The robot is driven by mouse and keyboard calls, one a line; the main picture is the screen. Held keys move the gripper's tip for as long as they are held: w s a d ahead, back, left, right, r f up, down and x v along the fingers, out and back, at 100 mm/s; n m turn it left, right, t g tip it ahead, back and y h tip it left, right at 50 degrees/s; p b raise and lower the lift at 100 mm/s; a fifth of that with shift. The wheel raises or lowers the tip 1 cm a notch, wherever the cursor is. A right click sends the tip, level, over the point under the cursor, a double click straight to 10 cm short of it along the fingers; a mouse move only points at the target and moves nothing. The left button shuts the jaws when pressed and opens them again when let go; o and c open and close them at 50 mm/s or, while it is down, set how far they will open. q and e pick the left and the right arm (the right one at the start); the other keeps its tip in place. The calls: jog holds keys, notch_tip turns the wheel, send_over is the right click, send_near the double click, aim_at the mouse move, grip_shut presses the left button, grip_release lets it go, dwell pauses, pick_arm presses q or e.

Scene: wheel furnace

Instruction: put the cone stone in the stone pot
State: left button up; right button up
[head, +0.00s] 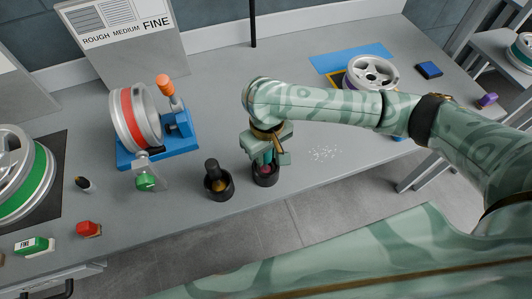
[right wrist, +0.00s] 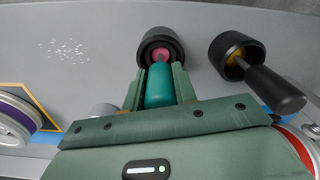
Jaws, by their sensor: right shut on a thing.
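My right gripper (head: 267,158) points down over a small dark round pot (head: 265,178) near the bench's front edge. In the right wrist view its fingers (right wrist: 160,78) are shut on a teal piece (right wrist: 160,88), which I take to be the cone stone. A pink round end (right wrist: 162,55) shows beyond it, inside the rim of the dark pot (right wrist: 146,45), which I take to be the stone pot. I cannot tell whether the piece touches the pot's floor. My left gripper is not in view.
A second dark pot (head: 219,192) with a black-handled tool (head: 212,169) stands close to the left. A blue stand with a red-banded wheel (head: 127,120) is behind it. White specks (head: 323,153) lie right. Another wheel (head: 371,72) is at the back right.

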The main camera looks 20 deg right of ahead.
jog(key=shift+s, duration=0.1)
jog(key=o, duration=1.1)
notch_tip(320, 180, up, 12)
jog(key=p, duration=0.6)
jog(key=shift+r, duration=0.1)
